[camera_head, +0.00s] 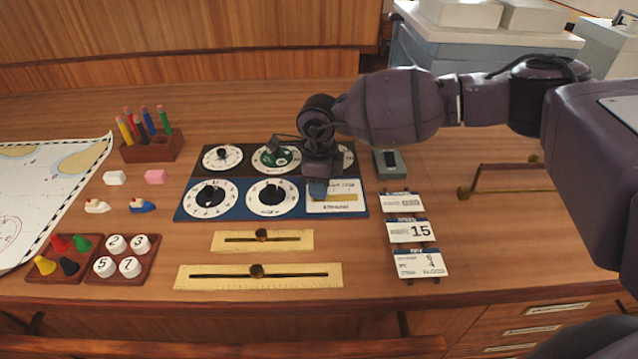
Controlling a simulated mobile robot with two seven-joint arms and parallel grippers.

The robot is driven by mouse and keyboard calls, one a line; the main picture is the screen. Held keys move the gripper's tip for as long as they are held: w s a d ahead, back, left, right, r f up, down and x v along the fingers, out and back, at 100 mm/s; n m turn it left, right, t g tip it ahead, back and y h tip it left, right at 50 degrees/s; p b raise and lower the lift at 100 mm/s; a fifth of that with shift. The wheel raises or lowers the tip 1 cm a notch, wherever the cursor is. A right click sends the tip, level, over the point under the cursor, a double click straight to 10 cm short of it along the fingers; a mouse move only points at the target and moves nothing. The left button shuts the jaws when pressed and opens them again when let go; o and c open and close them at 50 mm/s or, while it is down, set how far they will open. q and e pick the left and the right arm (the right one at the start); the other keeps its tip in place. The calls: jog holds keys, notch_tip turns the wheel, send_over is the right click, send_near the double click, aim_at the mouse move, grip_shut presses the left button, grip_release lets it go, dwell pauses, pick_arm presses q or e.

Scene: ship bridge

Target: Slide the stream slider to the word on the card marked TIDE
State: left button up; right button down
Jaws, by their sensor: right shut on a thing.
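The stream slider (345,203) is the white plate at the right end of the blue panel, with a tan slot and small lettering I cannot read. My right gripper (318,190) reaches down from above onto its left part. It is shut on the slider's knob, which the fingers mostly hide. I cannot make out for certain which is marked TIDE. My left gripper is out of view.
The blue panel (237,213) also bears two dials; a dark panel (207,173) with more dials lies behind it, partly under my arm. Two yellow rulers (295,241) lie in front. A pencil block (150,150), chart (40,190) and peg trays are at left. A brass handle (510,167) is at right.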

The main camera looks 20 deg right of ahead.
jog(key=d, duration=0.2)
jog(key=s+d, duration=0.1)
jog(key=d, duration=0.1)
jog(key=s+d+p, duration=0.1)
jog(key=d, duration=0.1)
jog(key=shift+d+r, duration=0.1)
jog(key=shift+d, duration=0.25)
jog(key=shift+w, duration=0.1)
jog(key=c, duration=0.9)
grip_release()
notch_tip(320, 180, up, 11)
jog(key=shift+f, duration=0.15)
